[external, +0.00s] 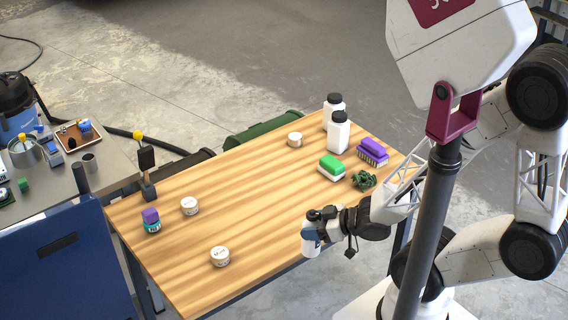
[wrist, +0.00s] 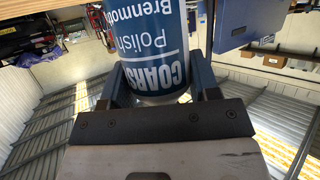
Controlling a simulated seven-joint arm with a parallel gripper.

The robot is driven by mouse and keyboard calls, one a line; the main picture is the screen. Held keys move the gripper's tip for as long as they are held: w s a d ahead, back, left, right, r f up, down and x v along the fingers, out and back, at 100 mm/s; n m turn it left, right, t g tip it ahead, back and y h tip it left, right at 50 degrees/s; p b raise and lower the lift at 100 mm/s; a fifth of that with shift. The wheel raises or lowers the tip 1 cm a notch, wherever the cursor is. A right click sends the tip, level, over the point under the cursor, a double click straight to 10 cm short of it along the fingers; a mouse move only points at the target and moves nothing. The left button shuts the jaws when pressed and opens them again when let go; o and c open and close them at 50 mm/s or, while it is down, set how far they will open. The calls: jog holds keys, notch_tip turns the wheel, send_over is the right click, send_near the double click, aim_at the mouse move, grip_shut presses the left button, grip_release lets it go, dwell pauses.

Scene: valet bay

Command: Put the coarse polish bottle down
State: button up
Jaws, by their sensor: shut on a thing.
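The coarse polish bottle (external: 310,240) is white and blue, and in the external view it appears at the near edge of the wooden table (external: 255,180). My gripper (external: 322,222) is shut on it. I cannot tell how high it is above the table top. In the wrist view the bottle (wrist: 152,40) sits between my two dark fingers (wrist: 157,80), its label upside down with "COARS" and "Polish" readable. Its far end is cut off by the frame.
Two white bottles (external: 338,133), a green brush (external: 331,168), a purple brush (external: 372,152) and a green clump (external: 364,180) crowd the right end. The table's centre is clear.

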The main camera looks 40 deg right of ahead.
jog(key=shift+w+a, duration=0.15)
jog(key=shift+w, duration=0.3)
jog(key=w+a+f, duration=0.1)
jog(key=w+a, duration=0.4)
jog(key=w, duration=0.8)
jog(key=shift+w+f, duration=0.15)
dwell(0.6)
jog(key=shift+w, duration=0.1)
jog(key=shift+w+a+f, duration=0.1)
jog(key=shift+w+f, duration=0.05)
jog(key=shift+f, duration=0.75)
jog(key=shift+w+a+f, duration=0.1)
jog(key=shift+w+f, duration=0.05)
jog(key=shift+f, duration=0.75)
jog(key=shift+f, duration=0.1)
jog(key=o, duration=1.1)
